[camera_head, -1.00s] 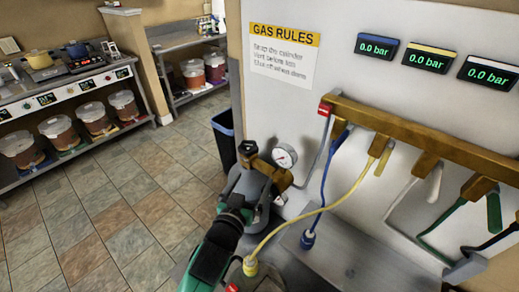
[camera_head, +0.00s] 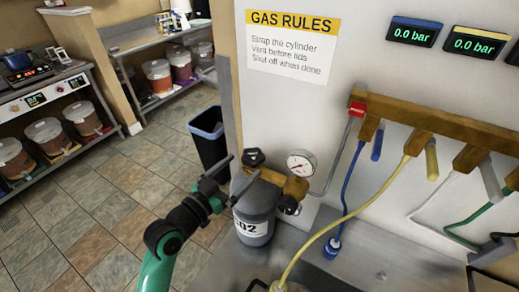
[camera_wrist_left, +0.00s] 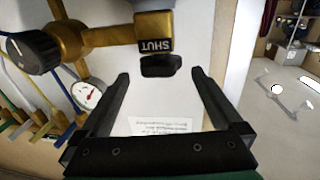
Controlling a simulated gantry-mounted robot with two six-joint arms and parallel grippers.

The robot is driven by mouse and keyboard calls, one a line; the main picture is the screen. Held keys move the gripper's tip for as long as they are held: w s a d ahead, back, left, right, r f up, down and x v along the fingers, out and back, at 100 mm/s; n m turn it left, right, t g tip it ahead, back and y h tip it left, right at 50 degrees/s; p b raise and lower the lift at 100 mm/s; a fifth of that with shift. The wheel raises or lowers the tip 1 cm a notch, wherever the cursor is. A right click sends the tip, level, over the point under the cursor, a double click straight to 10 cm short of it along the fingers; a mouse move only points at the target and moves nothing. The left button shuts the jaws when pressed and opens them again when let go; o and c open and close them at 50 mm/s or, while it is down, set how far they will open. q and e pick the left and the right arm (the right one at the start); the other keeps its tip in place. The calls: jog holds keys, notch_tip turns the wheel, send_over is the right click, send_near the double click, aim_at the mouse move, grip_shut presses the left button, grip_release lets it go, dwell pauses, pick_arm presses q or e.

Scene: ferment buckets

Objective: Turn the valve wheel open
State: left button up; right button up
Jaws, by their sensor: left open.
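The valve wheel (camera_head: 254,157) is a small black knob on top of the brass valve of a grey CO2 cylinder (camera_head: 255,218). In the left wrist view the black wheel (camera_wrist_left: 160,65) shows beside a brass collar marked "SHUT" (camera_wrist_left: 154,37). My left gripper (camera_head: 244,165) is open and empty, just left of the wheel in the head view. In the left wrist view the wheel is in line with the gap between the fingertips (camera_wrist_left: 160,76), with no clear contact. My right gripper is in neither view.
A round pressure gauge (camera_head: 301,163) and a black regulator knob (camera_head: 289,205) sit right of the wheel. Blue and yellow hoses (camera_head: 344,215) hang from the brass manifold (camera_head: 440,121). A dark bin (camera_head: 208,140) stands behind. The floor at left is open.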

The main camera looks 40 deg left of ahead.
pick_arm(q)
jog(key=w, duration=0.6)
jog(key=w+a, duration=0.1)
jog(key=w, duration=0.2)
